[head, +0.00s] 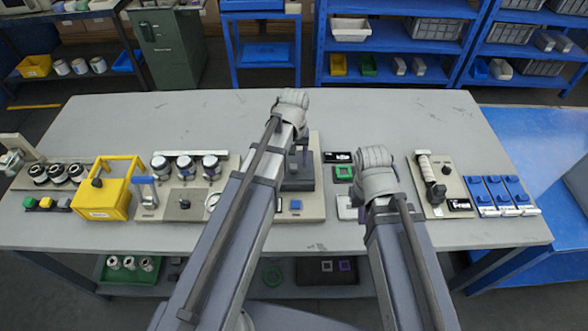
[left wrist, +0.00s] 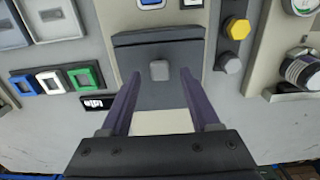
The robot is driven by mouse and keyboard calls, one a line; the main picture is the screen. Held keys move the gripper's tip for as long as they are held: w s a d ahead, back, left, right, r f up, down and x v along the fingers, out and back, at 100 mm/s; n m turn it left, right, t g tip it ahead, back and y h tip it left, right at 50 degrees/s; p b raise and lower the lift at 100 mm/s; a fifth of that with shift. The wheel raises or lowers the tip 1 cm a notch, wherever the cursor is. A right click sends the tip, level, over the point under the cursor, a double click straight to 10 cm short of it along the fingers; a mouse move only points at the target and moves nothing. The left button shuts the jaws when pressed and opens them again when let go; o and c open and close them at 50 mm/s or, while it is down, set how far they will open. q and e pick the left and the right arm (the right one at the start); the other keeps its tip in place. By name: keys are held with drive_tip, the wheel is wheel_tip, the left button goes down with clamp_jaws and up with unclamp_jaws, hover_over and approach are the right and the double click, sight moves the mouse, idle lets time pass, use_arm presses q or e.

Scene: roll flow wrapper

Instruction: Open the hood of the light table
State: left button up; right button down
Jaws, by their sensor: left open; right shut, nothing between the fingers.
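The light table's dark grey hood (head: 300,184) stands on a cream base plate (head: 316,205) at the middle of the bench, and looks lowered. In the left wrist view the hood (left wrist: 140,52) carries a small light grey knob (left wrist: 158,70). My left gripper (left wrist: 158,76) is open, its two fingertips on either side of the knob with a gap at each side. Whether they are level with the knob in height I cannot tell. My right gripper (head: 375,178) is to the right of the hood, shut and empty, its fingers mostly hidden by the wrist.
A yellow box (head: 103,200) and a plate with several dials (head: 185,170) stand to the left. A green-framed part (head: 343,173), a plate with a handle (head: 440,185) and blue switches (head: 500,195) lie to the right. The bench's far strip (head: 200,110) is clear.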

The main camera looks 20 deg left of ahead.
use_arm(q)
drive_tip(key=shift+f+b, duration=0.35)
drive_tip(key=shift+f, duration=0.45)
clamp_jaws()
idle(0.9)
